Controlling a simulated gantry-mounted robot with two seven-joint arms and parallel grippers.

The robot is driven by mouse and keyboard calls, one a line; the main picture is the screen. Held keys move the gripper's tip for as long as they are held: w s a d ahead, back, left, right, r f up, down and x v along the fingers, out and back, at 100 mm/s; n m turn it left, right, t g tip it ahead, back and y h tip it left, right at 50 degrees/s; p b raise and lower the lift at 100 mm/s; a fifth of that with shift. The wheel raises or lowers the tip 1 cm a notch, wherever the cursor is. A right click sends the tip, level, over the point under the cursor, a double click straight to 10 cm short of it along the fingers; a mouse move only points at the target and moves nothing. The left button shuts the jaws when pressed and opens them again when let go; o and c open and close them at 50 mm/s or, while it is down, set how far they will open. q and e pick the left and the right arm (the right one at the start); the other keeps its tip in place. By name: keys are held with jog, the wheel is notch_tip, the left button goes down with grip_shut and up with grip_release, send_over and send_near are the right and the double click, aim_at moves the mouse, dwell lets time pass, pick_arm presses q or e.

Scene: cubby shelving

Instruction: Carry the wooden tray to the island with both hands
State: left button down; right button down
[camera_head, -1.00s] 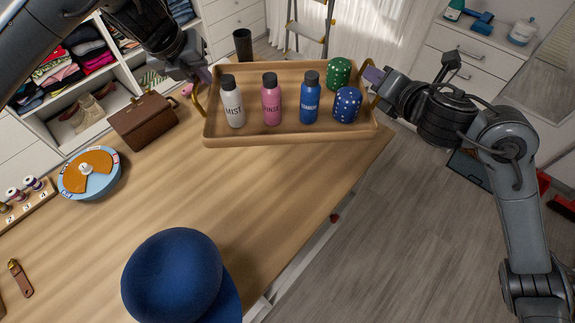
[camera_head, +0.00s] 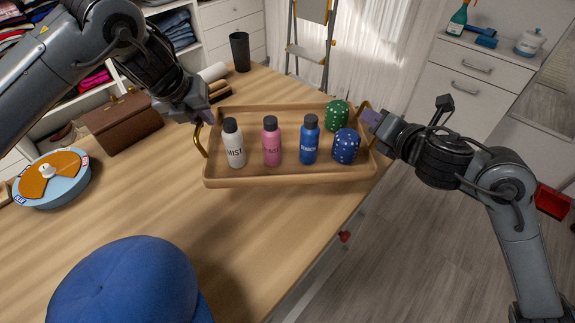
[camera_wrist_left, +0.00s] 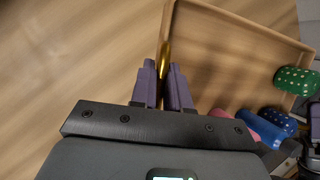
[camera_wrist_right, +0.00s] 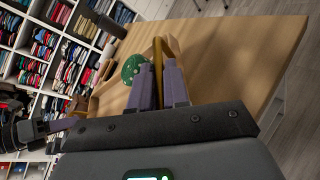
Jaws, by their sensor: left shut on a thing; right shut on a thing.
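The wooden tray (camera_head: 290,180) is in the middle of the head view, over the wooden island top. It carries a white MIST bottle (camera_head: 233,143), a pink bottle (camera_head: 271,142), a blue bottle (camera_head: 309,140), a green dotted container (camera_head: 337,116) and a blue dotted container (camera_head: 346,146), all upright. My left gripper (camera_head: 205,117) is shut on the tray's left brass handle; the handle shows between the purple fingers (camera_wrist_left: 163,88). My right gripper (camera_head: 372,118) is shut on the right brass handle, also seen between its fingers (camera_wrist_right: 159,85). Whether the tray touches the top is unclear.
A blue cap (camera_head: 130,285) lies on the island (camera_head: 110,215) in front. A round blue and orange box (camera_head: 52,178) and a brown bag (camera_head: 122,122) are at left. A black cup (camera_head: 240,52) stands behind. A stepladder (camera_head: 312,40) and white drawers (camera_head: 475,75) stand beyond.

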pick_arm(q)
jog(key=shift+f, duration=0.15)
pick_arm(e)
jog(key=shift+f, duration=0.15)
dwell(0.4)
